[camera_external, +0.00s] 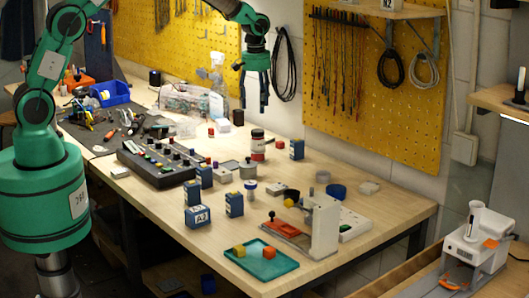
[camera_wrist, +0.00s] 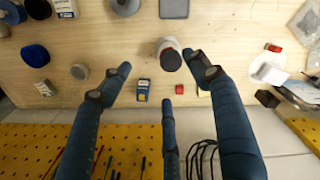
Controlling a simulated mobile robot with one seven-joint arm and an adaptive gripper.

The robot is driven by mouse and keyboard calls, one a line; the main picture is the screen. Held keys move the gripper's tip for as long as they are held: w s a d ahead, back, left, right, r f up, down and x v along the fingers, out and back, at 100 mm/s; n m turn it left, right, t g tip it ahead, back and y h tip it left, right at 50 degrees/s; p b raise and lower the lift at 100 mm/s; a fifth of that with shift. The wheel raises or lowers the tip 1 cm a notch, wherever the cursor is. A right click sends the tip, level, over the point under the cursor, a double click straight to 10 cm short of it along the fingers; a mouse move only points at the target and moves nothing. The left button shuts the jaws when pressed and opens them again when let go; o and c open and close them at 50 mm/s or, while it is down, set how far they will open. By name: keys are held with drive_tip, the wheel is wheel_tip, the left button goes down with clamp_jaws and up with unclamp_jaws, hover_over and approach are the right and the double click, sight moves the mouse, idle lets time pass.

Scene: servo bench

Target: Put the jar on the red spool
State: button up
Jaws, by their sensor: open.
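The jar (camera_external: 257,146), with a dark lid and a red and white label, stands upright on the bench below my gripper. In the wrist view the jar (camera_wrist: 170,57) lies near the right fingertip, apart from it as far as I can tell. My gripper (camera_external: 256,107) is open and empty above the bench; its spread fingers also show in the wrist view (camera_wrist: 160,76). A small red piece (camera_external: 280,144) sits between the jar and a blue box; it also shows in the wrist view (camera_wrist: 180,90). Another small red piece (camera_external: 211,132) stands left of the jar. I cannot tell which is the spool.
The blue box (camera_external: 297,149) stands right of the jar. A teal tray (camera_external: 262,266) lies at the front edge. A yellow pegboard (camera_external: 375,90) rises behind.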

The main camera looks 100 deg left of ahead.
drive_tip(key=s+d+r+m+t, duration=0.1)
drive_tip(key=s+d+r+m, duration=0.35)
drive_tip(key=d+r, duration=0.85)
drive_tip(key=s+d+r+m+t, duration=0.1)
drive_tip(key=s+d+r+m, duration=0.4)
drive_tip(key=d+r, duration=0.75)
drive_tip(key=s+d+m+t, duration=0.1)
drive_tip(key=s+d+m, duration=0.3)
drive_tip(key=s+d, duration=0.5)
drive_tip(key=s+d+m+t, duration=0.2)
drive_tip(key=s+d, duration=0.8)
drive_tip(key=s, duration=0.6)
drive_tip(key=shift+s+d+r+m, duration=0.2)
drive_tip(key=shift+s+r+m, duration=0.15)
drive_tip(key=shift+m, duration=0.5)
drive_tip(key=shift+w, duration=0.1)
wheel_tip(320, 180, down, 8)
drive_tip(key=b, duration=0.8)
drive_tip(key=shift+f, duration=0.25)
